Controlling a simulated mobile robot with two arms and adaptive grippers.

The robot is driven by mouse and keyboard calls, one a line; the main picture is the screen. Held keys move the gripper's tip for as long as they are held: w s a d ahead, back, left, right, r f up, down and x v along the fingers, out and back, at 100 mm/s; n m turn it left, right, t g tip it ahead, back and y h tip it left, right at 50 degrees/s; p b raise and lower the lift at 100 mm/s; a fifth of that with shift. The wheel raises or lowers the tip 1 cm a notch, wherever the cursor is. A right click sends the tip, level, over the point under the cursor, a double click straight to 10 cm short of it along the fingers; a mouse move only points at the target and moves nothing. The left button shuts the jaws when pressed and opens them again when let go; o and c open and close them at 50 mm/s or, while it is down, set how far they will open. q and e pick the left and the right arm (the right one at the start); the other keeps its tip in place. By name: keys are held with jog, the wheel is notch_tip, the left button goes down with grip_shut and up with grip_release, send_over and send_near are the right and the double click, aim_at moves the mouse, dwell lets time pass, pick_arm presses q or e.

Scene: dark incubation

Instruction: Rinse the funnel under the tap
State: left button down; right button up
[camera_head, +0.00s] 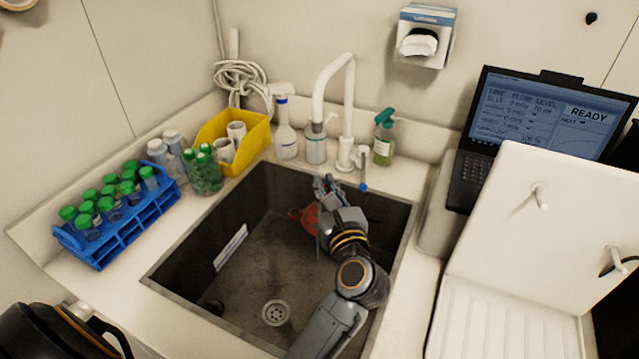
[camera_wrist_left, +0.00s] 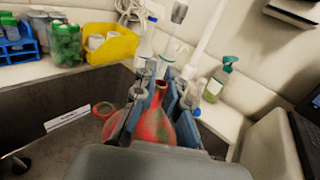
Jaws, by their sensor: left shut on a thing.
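The red funnel (camera_head: 306,218) is inside the dark sink, near its back wall. My left gripper (camera_head: 326,190) is shut on it and partly hides it in the head view. In the left wrist view the funnel (camera_wrist_left: 158,128) sits between the fingers (camera_wrist_left: 160,100), narrow neck up, with a red ring at its left side. The white tap (camera_head: 347,95) arches up behind the sink, and its spout end is above and behind the gripper. A blue-tipped lever (camera_head: 363,184) is beside the tap base. No water stream is visible. My right gripper is out of view.
The sink (camera_head: 250,260) has a drain (camera_head: 276,312) at the front. Bottles (camera_head: 287,130) and a green spray bottle (camera_head: 384,140) line the back ledge. A yellow bin (camera_head: 262,135), a jar and a blue tube rack (camera_head: 125,235) stand left. A white drying board (camera_head: 530,230) and laptop (camera_head: 540,115) are right.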

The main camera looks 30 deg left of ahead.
pick_arm(q)
jog(key=shift+w+r, duration=0.1)
jog(key=shift+w, duration=0.1)
jog(key=shift+w+a, duration=0.2)
jog(key=shift+w, duration=0.05)
jog(key=w+a, duration=0.1)
jog(key=w+a+f, duration=0.1)
jog(key=w, duration=0.1)
jog(key=shift+b, duration=0.3)
jog(key=w+a+f+b, duration=0.1)
jog(key=w+a+b, duration=0.2)
jog(key=w, duration=0.4)
jog(key=shift+w+a+f, duration=0.35)
jog(key=shift+w+a, duration=0.05)
jog(key=shift+a, duration=0.25)
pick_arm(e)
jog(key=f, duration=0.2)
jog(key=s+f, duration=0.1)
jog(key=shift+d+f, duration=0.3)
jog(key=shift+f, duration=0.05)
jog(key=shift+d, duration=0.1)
pick_arm(q)
jog(key=shift+d, duration=0.1)
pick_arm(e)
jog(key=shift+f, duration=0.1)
